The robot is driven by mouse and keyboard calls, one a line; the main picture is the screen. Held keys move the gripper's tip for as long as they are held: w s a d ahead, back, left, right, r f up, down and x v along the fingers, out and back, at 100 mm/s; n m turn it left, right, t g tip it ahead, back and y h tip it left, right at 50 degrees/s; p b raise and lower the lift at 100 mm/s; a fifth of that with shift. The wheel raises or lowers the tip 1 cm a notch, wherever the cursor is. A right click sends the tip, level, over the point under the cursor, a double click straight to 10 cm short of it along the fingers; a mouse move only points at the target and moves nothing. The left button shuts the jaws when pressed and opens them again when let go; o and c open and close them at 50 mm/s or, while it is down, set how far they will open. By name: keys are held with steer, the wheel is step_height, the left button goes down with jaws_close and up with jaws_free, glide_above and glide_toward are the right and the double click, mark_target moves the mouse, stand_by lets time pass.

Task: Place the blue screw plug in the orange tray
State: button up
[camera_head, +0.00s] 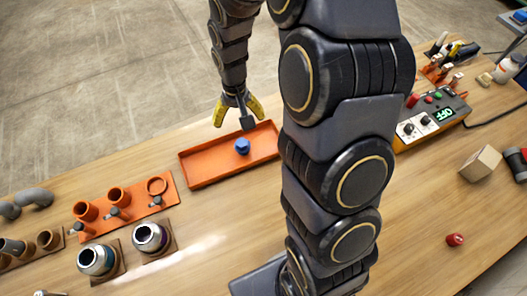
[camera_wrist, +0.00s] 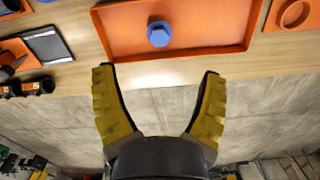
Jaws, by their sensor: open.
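The blue screw plug (camera_head: 242,146) lies inside the orange tray (camera_head: 200,172), on its floor. In the wrist view the plug (camera_wrist: 159,34) shows its hexagonal head, and the tray (camera_wrist: 112,36) surrounds it with clear floor on both sides. My gripper (camera_head: 239,110) has yellow fingers and is over the tray's far edge in the head view. Part of the tray's right end is hidden behind my arm in the head view.
An orange rack (camera_head: 134,207) with rings and fittings stands left of the tray. Two metallic pipe pieces in wooden holders are in front of it. A control box (camera_head: 430,122), a tan block (camera_head: 480,163) and a red cap (camera_head: 455,240) are at right.

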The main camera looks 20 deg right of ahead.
steer(key=s+a+r+n, duration=0.1)
steer(key=s+r, duration=0.6)
steer(key=s, duration=0.5)
steer(key=s+a+r+n+g, duration=0.1)
steer(key=s+r, duration=0.6)
steer(key=s, duration=0.5)
steer(key=shift+a+r+n+g, duration=0.3)
